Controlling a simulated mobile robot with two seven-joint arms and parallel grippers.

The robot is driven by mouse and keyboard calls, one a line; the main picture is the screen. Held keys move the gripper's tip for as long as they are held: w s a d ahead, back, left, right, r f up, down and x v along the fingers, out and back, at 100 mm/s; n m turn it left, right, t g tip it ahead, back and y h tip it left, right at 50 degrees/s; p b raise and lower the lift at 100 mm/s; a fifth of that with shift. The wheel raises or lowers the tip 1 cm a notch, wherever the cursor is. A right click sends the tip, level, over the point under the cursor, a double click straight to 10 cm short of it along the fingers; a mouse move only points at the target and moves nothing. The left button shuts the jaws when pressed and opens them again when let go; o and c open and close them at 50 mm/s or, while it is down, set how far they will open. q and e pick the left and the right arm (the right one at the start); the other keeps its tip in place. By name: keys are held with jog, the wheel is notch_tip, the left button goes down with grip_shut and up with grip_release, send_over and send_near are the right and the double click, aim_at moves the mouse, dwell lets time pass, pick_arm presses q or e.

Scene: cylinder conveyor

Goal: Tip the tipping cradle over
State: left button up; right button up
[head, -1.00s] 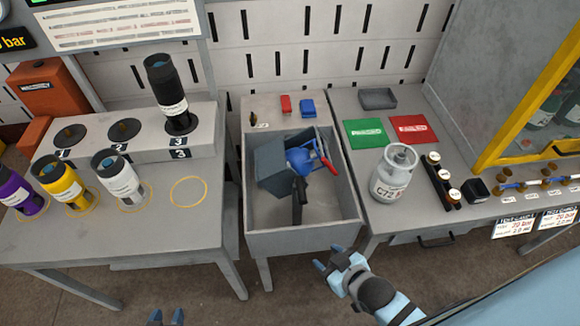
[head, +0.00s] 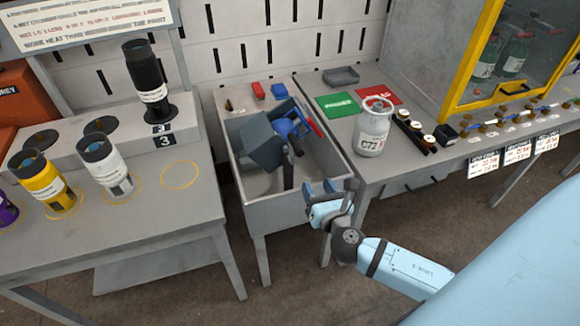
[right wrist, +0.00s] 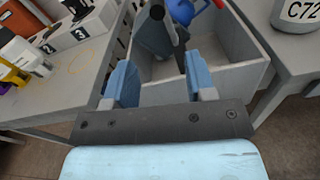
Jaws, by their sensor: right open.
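The tipping cradle (head: 262,142) is a dark grey, tilted, box-like holder inside the grey trough (head: 285,217). A black bar or handle (head: 288,174) extends from it toward the trough's front. A blue body with a red part (head: 292,124) sits against its right side; what it is exactly is unclear. My right gripper (head: 322,188) is open and empty by the trough's front right corner, apart from the cradle. In the right wrist view, its fingers (right wrist: 160,82) are spread, with the black bar (right wrist: 180,38) ahead beyond them. My left gripper is out of view.
The trough walls stand around the cradle. On the right bench are a grey C72 cylinder (head: 374,128), a green mat (head: 337,105) and a red mat (head: 382,95). Yellow (head: 47,184) and white (head: 106,167) cylinders stand on the left bench. The floor before the trough is free.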

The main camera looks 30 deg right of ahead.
aim_at(298, 150)
jog(key=shift+n, duration=0.5)
jog(key=x, duration=0.9)
jog(key=p+x, duration=0.1)
jog(key=x, duration=0.4)
jog(key=shift+r, duration=0.4)
grip_shut()
